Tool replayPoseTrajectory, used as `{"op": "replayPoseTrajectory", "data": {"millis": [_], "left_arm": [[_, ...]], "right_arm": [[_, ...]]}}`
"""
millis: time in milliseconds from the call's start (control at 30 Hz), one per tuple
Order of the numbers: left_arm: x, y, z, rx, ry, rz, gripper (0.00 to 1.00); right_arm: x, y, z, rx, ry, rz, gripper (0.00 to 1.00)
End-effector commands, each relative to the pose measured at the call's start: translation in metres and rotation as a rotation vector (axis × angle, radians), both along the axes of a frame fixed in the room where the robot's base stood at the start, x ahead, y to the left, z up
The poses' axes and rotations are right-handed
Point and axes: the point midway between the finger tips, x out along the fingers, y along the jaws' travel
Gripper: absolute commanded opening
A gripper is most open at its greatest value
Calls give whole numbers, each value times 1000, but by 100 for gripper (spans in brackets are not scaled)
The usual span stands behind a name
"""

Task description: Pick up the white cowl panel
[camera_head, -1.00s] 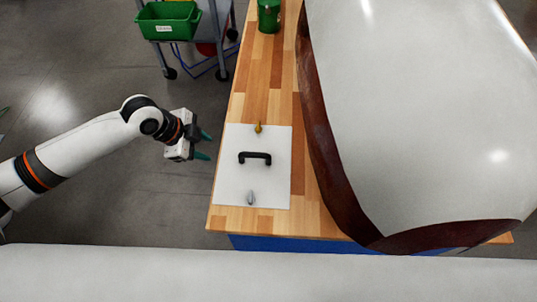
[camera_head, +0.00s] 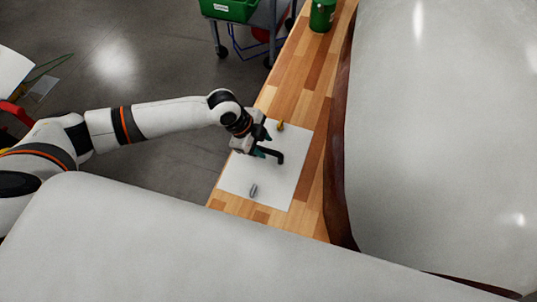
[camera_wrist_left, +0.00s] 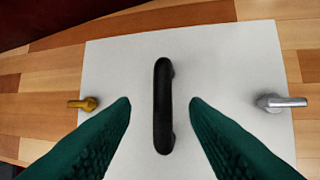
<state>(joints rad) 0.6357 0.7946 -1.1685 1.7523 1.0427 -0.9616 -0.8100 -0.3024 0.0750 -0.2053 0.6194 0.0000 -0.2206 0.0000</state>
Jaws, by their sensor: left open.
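The white cowl panel (camera_head: 285,180) lies flat on the wooden bench top in the head view. It fills the middle of the left wrist view (camera_wrist_left: 215,60). A black handle (camera_wrist_left: 163,105) stands at its centre, with a brass latch (camera_wrist_left: 85,103) on one side and a silver latch (camera_wrist_left: 280,102) on the other. My left gripper (camera_head: 263,150) is over the panel at the handle. In the left wrist view its green fingers (camera_wrist_left: 160,102) are open, one on each side of the handle, with gaps between. My right gripper is not in view.
The bench top (camera_head: 300,75) is bare beyond the panel. A large white and dark red cowl body (camera_head: 430,130) stands close on the right. A green can (camera_head: 322,14) stands at the far end, and a cart with a green bin (camera_head: 230,8) is beyond the bench.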

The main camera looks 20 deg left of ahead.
Motion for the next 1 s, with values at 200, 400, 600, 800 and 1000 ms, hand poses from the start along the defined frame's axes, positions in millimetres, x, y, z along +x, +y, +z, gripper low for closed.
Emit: {"op": "replayPoseTrajectory", "data": {"millis": [200,400,600,800,1000], "left_arm": [[3,-14,-29,0,4,0,42],[5,-18,-41,0,1,0,42],[5,-18,-41,0,1,0,35],[5,-18,-41,1,2,-1,2],[6,-18,-39,-1,-1,0,0]], "right_arm": [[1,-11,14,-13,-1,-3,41],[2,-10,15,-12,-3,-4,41],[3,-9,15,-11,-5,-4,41],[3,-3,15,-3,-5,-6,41],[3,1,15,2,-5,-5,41]]}}
